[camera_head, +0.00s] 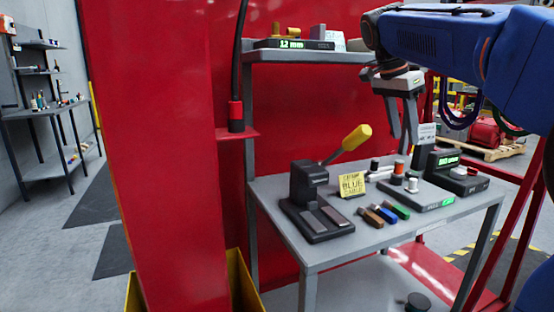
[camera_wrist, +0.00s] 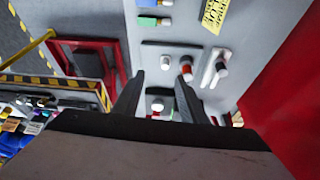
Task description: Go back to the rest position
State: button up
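My gripper (camera_head: 404,136) hangs from my blue arm at the upper right of the head view, fingers pointing down, above the back right of the grey table (camera_head: 340,248). Its two fingers are apart with nothing held between them. In the wrist view my gripper (camera_wrist: 158,92) also shows two spread dark fingers. A pale round part seen between them appears to lie beyond, on the bench. No rest position is marked in either view.
The table holds a black device with a yellow-handled lever (camera_head: 352,140), a yellow note (camera_head: 352,184), a black tray (camera_head: 424,196) with spools, and several coloured blocks (camera_head: 380,214). A shelf (camera_head: 310,57) is behind. A red column (camera_head: 150,150) stands left.

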jog(key=s+a+f+n+t+y, duration=0.2)
jog(key=s+f+n, duration=0.5)
jog(key=s+f, duration=0.7)
jog(key=s+a+f+n+t+y, duration=0.2)
jog(key=s+a+f+n, duration=0.2)
jog(key=s+f+n, duration=0.4)
jog(key=s+f, duration=0.6)
jog(key=f, duration=0.4)
jog(key=shift+s+a, duration=0.15)
jog(key=shift+s, duration=0.1)
